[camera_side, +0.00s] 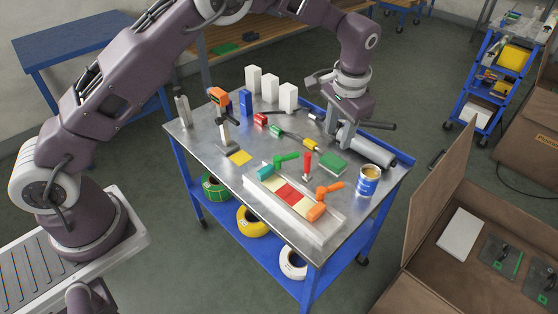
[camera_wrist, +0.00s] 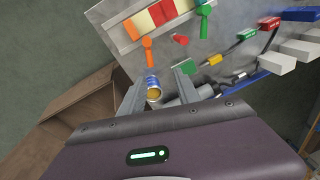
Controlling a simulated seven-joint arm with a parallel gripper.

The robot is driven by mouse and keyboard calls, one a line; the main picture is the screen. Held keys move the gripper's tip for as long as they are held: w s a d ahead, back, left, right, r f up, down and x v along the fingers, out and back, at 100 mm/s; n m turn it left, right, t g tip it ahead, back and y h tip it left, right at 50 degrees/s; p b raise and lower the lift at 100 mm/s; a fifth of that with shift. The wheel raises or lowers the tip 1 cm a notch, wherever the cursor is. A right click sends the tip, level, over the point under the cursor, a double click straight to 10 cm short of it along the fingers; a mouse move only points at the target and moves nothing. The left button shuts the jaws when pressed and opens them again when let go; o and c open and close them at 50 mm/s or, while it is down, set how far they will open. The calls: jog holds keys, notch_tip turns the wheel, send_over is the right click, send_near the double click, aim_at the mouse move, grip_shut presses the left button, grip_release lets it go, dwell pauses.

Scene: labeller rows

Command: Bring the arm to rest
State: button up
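My gripper (camera_side: 338,128) is over the back right part of the metal table (camera_side: 215,140), pointing down, with a grey cylinder just to its right. In the wrist view its two fingers stand apart with nothing held between them, so my gripper (camera_wrist: 157,80) is open. A blue-labelled can (camera_side: 369,180) stands at the table's right front, apart from the gripper. In the wrist view the can (camera_wrist: 153,93) shows beyond the fingers. A green block (camera_side: 333,163) lies in front of the gripper.
White blocks (camera_side: 288,97) stand along the back edge. The grey cylinder (camera_side: 373,149) lies close by. An open cardboard box (camera_side: 470,225) is at right.

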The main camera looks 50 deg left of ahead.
jog(key=s+a+r+n+t+h, duration=0.1)
jog(key=s+a+r, duration=0.2)
jog(key=s+r, duration=0.5)
jog(key=s+a+r+n+t+h, duration=0.1)
jog(key=s+a+r, duration=0.2)
jog(key=s+r, duration=0.5)
jog(key=s+a+r+t, duration=0.1)
jog(key=s+a+t, duration=0.1)
jog(key=s, duration=1.8)
jog(key=shift+a+n+y, duration=0.3)
jog(key=shift+a+y, duration=0.1)
jog(key=shift+a, duration=0.1)
jog(key=shift+r, duration=0.15)
